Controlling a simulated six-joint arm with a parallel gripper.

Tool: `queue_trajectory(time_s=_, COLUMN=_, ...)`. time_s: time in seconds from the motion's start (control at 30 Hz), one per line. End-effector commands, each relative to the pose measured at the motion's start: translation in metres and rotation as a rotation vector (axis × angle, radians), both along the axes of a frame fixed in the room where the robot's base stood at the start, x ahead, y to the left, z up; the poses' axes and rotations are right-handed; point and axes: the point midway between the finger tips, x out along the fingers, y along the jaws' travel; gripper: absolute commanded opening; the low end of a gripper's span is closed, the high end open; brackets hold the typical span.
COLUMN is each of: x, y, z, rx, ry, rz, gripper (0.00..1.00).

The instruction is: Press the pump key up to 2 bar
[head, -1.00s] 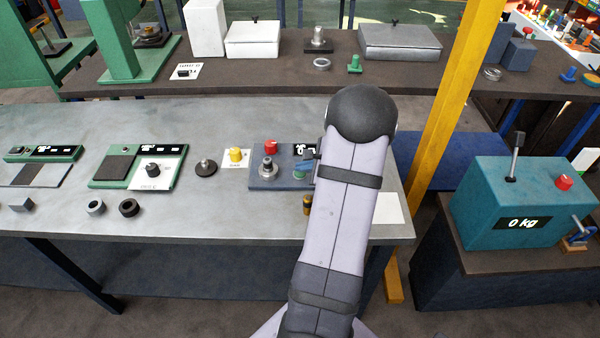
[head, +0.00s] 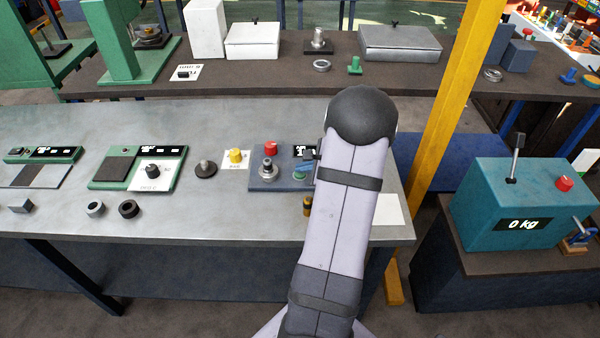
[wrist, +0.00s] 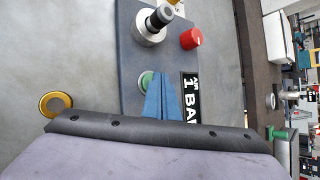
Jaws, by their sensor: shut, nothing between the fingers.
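The blue-grey pump panel (head: 262,183) lies on the metal bench at the right. In the wrist view the panel (wrist: 130,60) carries a round green key (wrist: 146,79) and a black display (wrist: 190,98) reading 1 BAR. The green key shows in the head view (head: 298,175), partly covered. My gripper (wrist: 157,76) is shut and empty, its blue fingers pointing down at the key's right edge. I cannot tell whether they touch it. In the head view my arm hides most of the gripper.
A red knob (wrist: 191,39) and a metal fitting (wrist: 150,27) stand on the panel near the fingers. A yellow-rimmed round piece (wrist: 56,104) lies beside the panel. A yellow post (head: 450,120) stands right of the bench. Open bench top lies behind the panel.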

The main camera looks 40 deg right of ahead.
Motion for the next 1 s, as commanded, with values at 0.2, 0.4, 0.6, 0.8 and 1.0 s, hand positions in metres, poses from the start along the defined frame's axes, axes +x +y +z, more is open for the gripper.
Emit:
queue_trajectory(time_s=0.2, x=0.0, y=0.0, z=0.011, rx=-0.001, ry=-0.001, rz=-0.001, gripper=0.0)
queue_trajectory(time_s=0.4, x=0.0, y=0.0, z=0.011, rx=0.0, ry=0.0, rz=0.0, gripper=0.0)
queue_trajectory(time_s=0.6, x=0.0, y=0.0, z=0.012, rx=0.0, ry=0.0, rz=0.0, gripper=0.0)
queue_trajectory(time_s=0.8, x=0.0, y=0.0, z=0.021, rx=-0.001, ry=-0.001, rz=0.0, gripper=0.0)
queue_trajectory(time_s=1.0, x=0.0, y=0.0, z=0.039, rx=-0.001, ry=-0.001, rz=-0.001, gripper=0.0)
